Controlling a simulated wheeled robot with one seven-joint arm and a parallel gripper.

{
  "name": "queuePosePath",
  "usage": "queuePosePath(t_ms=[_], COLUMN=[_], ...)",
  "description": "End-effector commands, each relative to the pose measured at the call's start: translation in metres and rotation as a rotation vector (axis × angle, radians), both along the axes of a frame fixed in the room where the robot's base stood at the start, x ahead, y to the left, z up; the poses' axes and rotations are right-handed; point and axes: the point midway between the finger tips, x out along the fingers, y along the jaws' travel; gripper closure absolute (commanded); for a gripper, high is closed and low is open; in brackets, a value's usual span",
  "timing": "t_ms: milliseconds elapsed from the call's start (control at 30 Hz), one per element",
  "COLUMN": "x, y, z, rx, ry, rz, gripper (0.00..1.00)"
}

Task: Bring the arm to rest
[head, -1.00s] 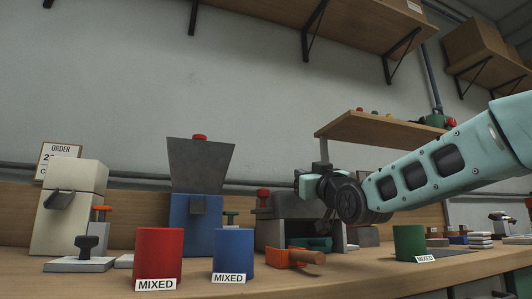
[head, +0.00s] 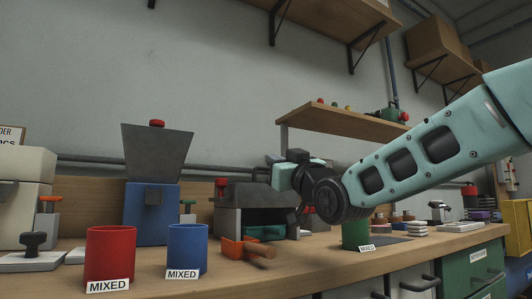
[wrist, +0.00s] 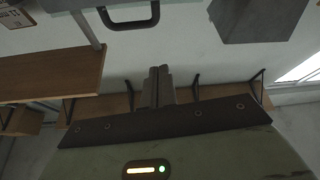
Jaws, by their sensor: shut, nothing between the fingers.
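My arm reaches in from the right in the head view and is held above the bench. Its dark wrist joint is in front of the grey open-fronted machine (head: 262,195) and the green cup (head: 355,235). My gripper (wrist: 160,72) shows in the wrist view with its two fingers together and nothing between them. In the head view the fingertips are hard to make out. The gripper is apart from the cups and holds no object.
A red cup (head: 110,254) and a blue cup (head: 187,248), both labelled MIXED, stand at the bench (head: 225,285) front. A blue machine with a grey hopper (head: 157,150) stands behind. An orange-handled tool (head: 240,248) lies nearby.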

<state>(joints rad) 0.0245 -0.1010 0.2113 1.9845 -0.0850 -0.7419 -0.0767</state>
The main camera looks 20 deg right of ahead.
Motion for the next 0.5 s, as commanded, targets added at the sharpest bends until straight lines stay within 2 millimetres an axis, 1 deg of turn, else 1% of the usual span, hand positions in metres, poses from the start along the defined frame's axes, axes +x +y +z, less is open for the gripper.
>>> queuePosePath(t_ms=[33,200,400,500], x=[-0.007,-0.018,-0.021,-0.021], y=[-0.002,-0.005,-0.006,-0.006], z=[-0.002,-0.010,-0.012,-0.008], rx=[-0.001,0.000,0.000,0.000], ry=[0.001,0.000,-0.002,-0.002], rz=[-0.001,0.000,0.000,0.000], gripper=[1.00,1.00,1.00,1.00])
